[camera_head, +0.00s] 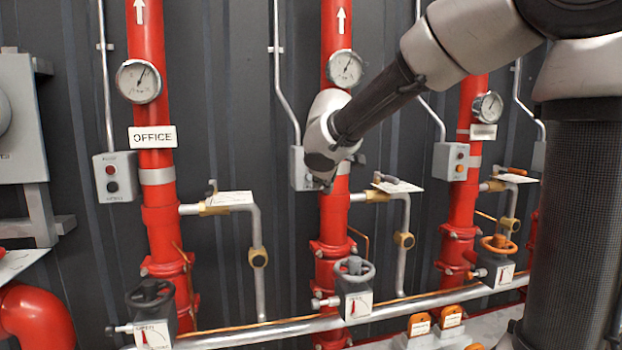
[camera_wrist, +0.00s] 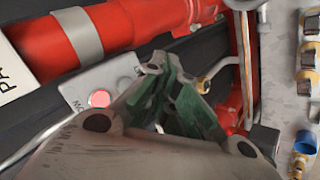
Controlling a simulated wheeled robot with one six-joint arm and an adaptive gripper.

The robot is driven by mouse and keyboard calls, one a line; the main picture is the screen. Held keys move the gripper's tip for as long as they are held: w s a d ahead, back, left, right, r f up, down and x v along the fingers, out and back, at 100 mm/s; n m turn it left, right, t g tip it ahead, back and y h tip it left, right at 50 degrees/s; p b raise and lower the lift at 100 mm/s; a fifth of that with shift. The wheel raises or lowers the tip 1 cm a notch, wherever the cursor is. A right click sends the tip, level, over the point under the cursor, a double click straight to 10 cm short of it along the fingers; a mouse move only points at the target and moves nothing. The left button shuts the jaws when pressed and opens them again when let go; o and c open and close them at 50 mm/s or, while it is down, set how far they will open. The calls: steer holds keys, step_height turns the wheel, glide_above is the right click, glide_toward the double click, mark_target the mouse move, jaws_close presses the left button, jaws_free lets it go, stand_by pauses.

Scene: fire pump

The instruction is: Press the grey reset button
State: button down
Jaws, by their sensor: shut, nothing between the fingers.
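My gripper (camera_head: 325,180) is shut and empty, in front of the middle red pipe and its grey control box (camera_head: 298,168). The arm and gripper cover most of that box in the head view. In the wrist view the control box (camera_wrist: 75,92) shows a lit red button (camera_wrist: 99,98). My gripper's fingers (camera_wrist: 165,72) reach over the box's right end, beside the red button. I cannot make out a grey button there; the fingers may hide it. I cannot tell whether the fingertips touch the box.
The left pipe's box (camera_head: 116,177) has a red and a dark button; the right pipe's box (camera_head: 452,162) has an orange and a dark one. Gauges, brass valves and a middle handwheel (camera_head: 354,268) stand out from the wall. A horizontal pipe (camera_head: 260,332) runs below.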

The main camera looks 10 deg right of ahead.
steer(key=shift+w, duration=2.05)
steer(key=shift+w, duration=0.1)
steer(key=shift+w, duration=0.35)
steer(key=shift+w, duration=0.5)
stand_by(0.4)
steer(key=shift+s, duration=0.95)
steer(key=s, duration=0.5)
stand_by(0.3)
